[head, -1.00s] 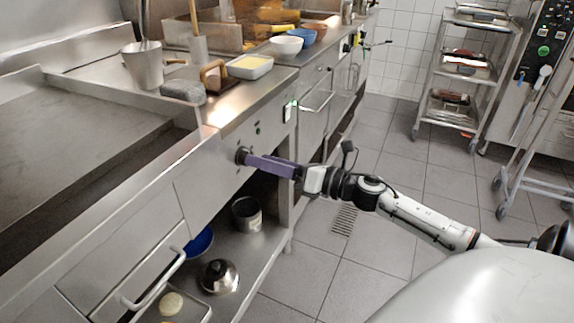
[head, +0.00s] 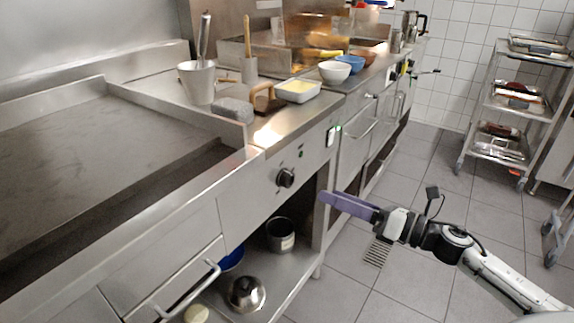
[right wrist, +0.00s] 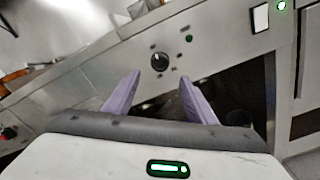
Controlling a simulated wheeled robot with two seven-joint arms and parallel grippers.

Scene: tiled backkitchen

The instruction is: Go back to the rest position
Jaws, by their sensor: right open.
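My right gripper (head: 328,198) has purple fingers and is held in front of the steel counter, apart from it. In the right wrist view its two fingers (right wrist: 158,92) are spread with nothing between them. A black round knob (head: 286,177) on the counter's front panel is to the left of the gripper in the head view. The knob (right wrist: 160,62) also shows beyond the fingertips in the right wrist view. My left gripper is not in view.
A flat griddle (head: 90,150) fills the left of the counter. Bowls and a metal pot (head: 197,82) stand on top. A pot (head: 281,235) and a steel lid (head: 245,293) sit on the shelf below. A trolley (head: 510,110) stands back right. Floor between is clear.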

